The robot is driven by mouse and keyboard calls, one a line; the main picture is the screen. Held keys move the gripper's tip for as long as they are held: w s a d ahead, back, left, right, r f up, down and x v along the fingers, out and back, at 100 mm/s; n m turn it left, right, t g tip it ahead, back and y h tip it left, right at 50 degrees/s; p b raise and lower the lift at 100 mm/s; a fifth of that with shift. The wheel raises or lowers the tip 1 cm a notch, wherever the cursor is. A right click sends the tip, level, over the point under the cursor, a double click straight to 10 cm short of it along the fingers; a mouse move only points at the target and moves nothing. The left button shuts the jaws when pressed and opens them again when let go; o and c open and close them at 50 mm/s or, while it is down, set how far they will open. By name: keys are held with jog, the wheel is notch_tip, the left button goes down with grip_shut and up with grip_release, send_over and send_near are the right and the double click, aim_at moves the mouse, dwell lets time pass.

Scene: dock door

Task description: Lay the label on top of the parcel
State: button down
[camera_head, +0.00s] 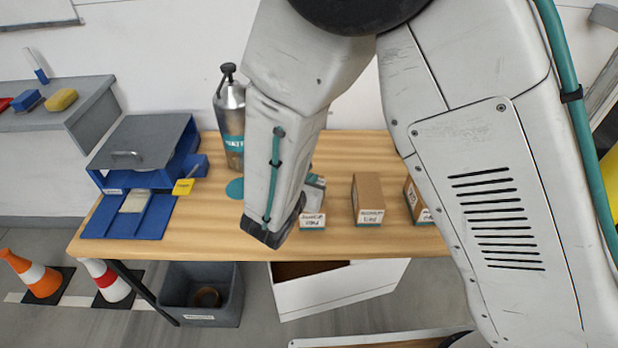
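A brown cardboard parcel (369,196) stands on the wooden table, with a white and teal sticker on its front. A second brown box (411,200) is to its right, partly hidden by my arm. A third box front (312,221) shows beside my forearm, mostly covered. A cream flat piece (135,201) lies in the blue tray at the table's left; I cannot tell if it is the label. My forearm reaches down over the middle of the table. My gripper's fingers are hidden, so whether they hold anything does not show.
A blue stand with a grey handled lid (138,143), a yellow tag (183,187), a steel bottle (231,122) and a teal disc (235,188) are on the table (345,147). Bins (201,305) (335,292) stand below its front edge. Cones (35,272) stand at left.

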jog(key=shift+w, duration=0.2)
notch_tip(320, 180, down, 4)
jog(key=shift+r, duration=0.2)
jog(key=c, duration=1.7)
grip_release()
